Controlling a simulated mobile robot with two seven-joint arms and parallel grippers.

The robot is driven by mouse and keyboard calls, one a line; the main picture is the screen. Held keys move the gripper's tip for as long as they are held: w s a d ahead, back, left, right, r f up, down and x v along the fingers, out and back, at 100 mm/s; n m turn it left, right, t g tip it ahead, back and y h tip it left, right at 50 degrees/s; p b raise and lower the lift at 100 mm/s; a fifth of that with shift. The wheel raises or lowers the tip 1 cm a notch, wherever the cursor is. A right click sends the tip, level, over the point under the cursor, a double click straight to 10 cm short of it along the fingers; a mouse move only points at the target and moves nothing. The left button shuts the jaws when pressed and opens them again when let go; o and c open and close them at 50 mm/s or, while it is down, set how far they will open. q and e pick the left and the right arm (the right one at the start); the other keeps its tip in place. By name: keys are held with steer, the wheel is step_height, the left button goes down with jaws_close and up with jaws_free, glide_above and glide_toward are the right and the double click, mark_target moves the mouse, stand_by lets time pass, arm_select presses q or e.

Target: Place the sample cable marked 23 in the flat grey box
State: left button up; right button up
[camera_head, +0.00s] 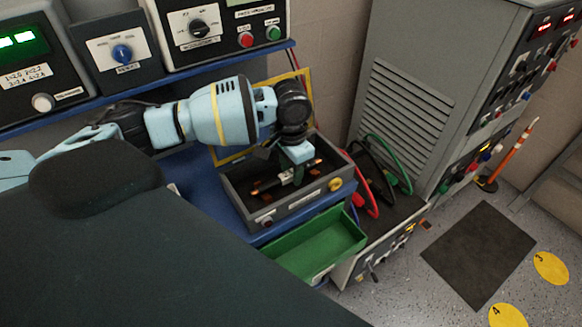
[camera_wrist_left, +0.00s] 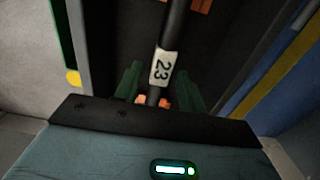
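The flat grey box (camera_head: 304,205) stands open on the blue bench, with a dark inside. My left gripper (camera_head: 291,175) points down into it. In the left wrist view, the black cable with the white label 23 (camera_wrist_left: 162,68) runs between the two green fingers of my left gripper (camera_wrist_left: 159,80). A gap shows on each side of the cable, so the gripper looks open around it. In the head view, a dark cable with orange parts (camera_head: 314,162) shows inside the box. Whether the cable rests on the box floor is hard to tell. My right gripper is not in view.
A green tray (camera_head: 325,243) stands in front of the box. Red, black and green cables (camera_head: 404,178) hang at the grey cabinet (camera_head: 425,75) on the right. Instruments (camera_head: 215,30) line the shelf behind my left arm. A yellow frame (camera_head: 306,82) stands behind the box.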

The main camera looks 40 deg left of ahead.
mark_target(291, 173)
arm_select(q)
steer(key=shift+r, duration=0.1)
step_height(291, 173, up, 12)
steer(key=p, duration=0.1)
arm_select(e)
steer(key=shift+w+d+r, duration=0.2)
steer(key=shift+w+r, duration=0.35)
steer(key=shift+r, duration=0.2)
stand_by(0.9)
